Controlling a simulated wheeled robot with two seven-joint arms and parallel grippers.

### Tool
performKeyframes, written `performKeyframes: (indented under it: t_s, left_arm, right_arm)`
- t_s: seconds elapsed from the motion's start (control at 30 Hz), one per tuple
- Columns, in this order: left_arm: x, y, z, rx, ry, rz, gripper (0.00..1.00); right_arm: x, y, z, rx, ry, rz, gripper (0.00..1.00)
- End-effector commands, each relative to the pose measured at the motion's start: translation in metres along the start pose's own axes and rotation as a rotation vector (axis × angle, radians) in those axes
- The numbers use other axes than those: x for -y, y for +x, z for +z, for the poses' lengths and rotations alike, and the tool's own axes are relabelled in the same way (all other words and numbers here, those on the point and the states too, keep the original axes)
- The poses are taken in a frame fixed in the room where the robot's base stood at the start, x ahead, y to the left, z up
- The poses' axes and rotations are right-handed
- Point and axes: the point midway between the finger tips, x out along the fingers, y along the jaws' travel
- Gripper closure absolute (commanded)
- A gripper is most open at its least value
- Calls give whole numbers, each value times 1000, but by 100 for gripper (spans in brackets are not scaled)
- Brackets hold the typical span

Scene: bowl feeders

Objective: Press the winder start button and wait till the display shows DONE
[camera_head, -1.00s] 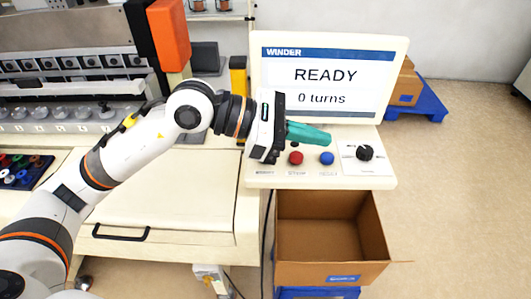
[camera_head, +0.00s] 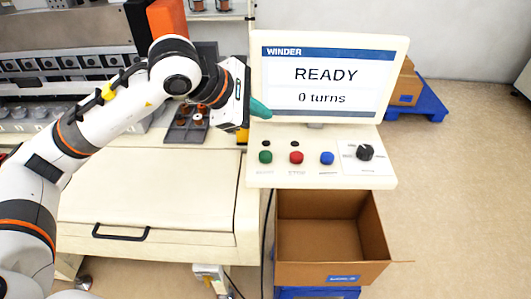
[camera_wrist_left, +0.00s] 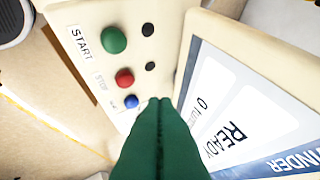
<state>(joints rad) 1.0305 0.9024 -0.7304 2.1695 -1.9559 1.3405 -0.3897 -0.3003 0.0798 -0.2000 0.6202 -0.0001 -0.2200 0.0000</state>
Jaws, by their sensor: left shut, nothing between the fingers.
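The winder display (camera_head: 325,85) reads READY and 0 turns. Below it, the control panel (camera_head: 335,178) carries a green start button (camera_head: 265,157), a red stop button (camera_head: 296,157) and a blue button (camera_head: 327,158). In the left wrist view the green button (camera_wrist_left: 113,40) sits beside the word START. My left gripper (camera_head: 262,110), with green fingers, is shut and empty. It is above and behind the green button, near the display's lower left corner, apart from the button. Its shut fingers also show in the left wrist view (camera_wrist_left: 158,105). My right gripper is not in view.
A black rotary knob (camera_head: 364,152) is at the panel's right. An open cardboard box (camera_head: 330,272) stands below the panel. A tray with several spools (camera_head: 187,122) lies on the machine to the left.

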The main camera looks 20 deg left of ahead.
Motion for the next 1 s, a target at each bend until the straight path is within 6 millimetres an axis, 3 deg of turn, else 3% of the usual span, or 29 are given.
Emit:
performKeyframes:
  t_s: [0.47, 0.6, 1.0]
  left_arm:
    - [-31, 41, 30, 0, 0, 3, 100]
    - [-40, 55, 40, -2, 1, 0, 100]
    - [-43, 59, 42, -1, 0, 0, 100]
  right_arm:
    - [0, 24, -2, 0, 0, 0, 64]
    - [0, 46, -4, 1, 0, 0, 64]
    - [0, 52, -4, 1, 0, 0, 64]
